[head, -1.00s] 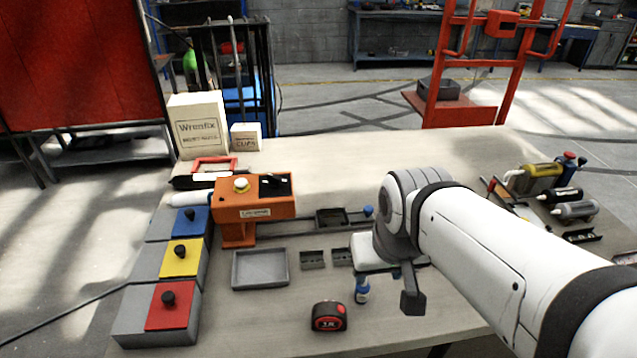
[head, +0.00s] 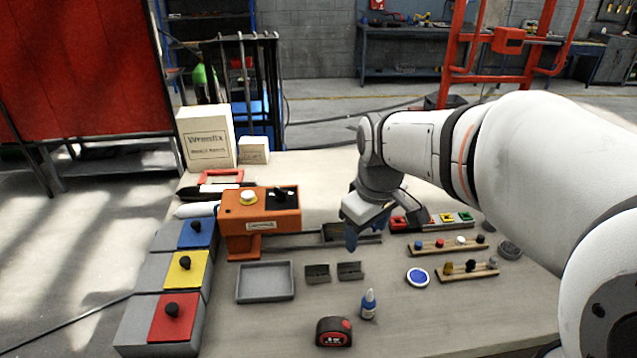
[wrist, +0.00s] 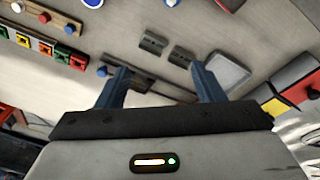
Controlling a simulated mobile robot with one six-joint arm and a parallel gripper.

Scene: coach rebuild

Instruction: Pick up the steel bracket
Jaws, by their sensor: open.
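Two small dark grey angle-shaped pieces lie on the bench in the head view, a left one (head: 317,273) and a right one (head: 350,270). They also show in the wrist view, one (wrist: 153,43) beside the other (wrist: 182,55). Either could be the steel bracket; I cannot tell which. My gripper (head: 366,231) is open, with blue fingers pointing down over the dark carriage (head: 332,233) on the press rail, behind these pieces. In the wrist view my gripper (wrist: 160,70) has nothing visible between its fingers. The body of the gripper hides part of the rail and carriage.
An orange press (head: 260,222) and an empty grey tray (head: 265,281) stand to the left, beside boxes with coloured lids (head: 172,315). A glue bottle (head: 368,304) and a tape measure (head: 333,332) are in front. Peg racks (head: 448,244) stand to the right.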

